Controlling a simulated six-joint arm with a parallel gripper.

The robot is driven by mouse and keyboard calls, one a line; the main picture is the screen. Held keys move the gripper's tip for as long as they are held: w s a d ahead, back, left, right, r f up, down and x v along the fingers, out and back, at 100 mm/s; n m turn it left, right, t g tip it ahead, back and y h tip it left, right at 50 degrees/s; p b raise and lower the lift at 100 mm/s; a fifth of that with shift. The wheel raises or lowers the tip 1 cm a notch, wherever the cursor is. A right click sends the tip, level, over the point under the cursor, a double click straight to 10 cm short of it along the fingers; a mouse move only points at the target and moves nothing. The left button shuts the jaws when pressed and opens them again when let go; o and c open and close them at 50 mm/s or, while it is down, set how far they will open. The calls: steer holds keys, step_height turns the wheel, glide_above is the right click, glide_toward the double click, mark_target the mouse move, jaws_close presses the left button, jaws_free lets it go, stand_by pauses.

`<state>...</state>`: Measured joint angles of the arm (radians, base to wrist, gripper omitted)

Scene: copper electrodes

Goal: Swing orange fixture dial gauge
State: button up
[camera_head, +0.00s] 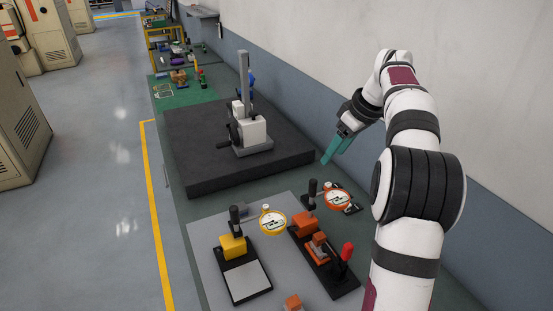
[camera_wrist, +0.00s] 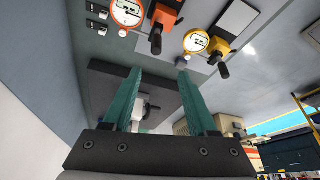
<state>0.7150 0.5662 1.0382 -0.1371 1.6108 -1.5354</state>
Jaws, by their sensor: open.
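The orange dial gauge (camera_head: 338,199), with an orange-rimmed white face, sits on an arm reaching right from the black post (camera_head: 312,190) of the orange fixture. The fixture's orange block (camera_head: 304,220) stands on a black base plate, with a red-handled clamp (camera_head: 347,251) at its near end. My gripper (camera_head: 326,161) is open and empty, with teal fingers angled down, above and beyond the gauge near the wall. In the wrist view the gripper (camera_wrist: 158,74) shows both fingers apart, and the orange gauge (camera_wrist: 127,12) is cut by the top edge, beyond the left fingertip.
A yellow fixture (camera_head: 232,246) with a yellow dial gauge (camera_head: 273,221) stands just left of the orange one. Behind is a dark surface plate (camera_head: 200,172) carrying a height stand (camera_head: 247,128). The wall (camera_head: 300,95) runs along the right side of the bench.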

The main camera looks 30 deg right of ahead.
mark_target(316, 181)
steer(key=x, duration=1.5)
steer(key=shift+w+d+f, duration=0.25)
steer(key=shift+d+f, duration=0.05)
steer(key=shift+f, duration=0.05)
steer(key=shift+c, duration=0.2)
jaws_close()
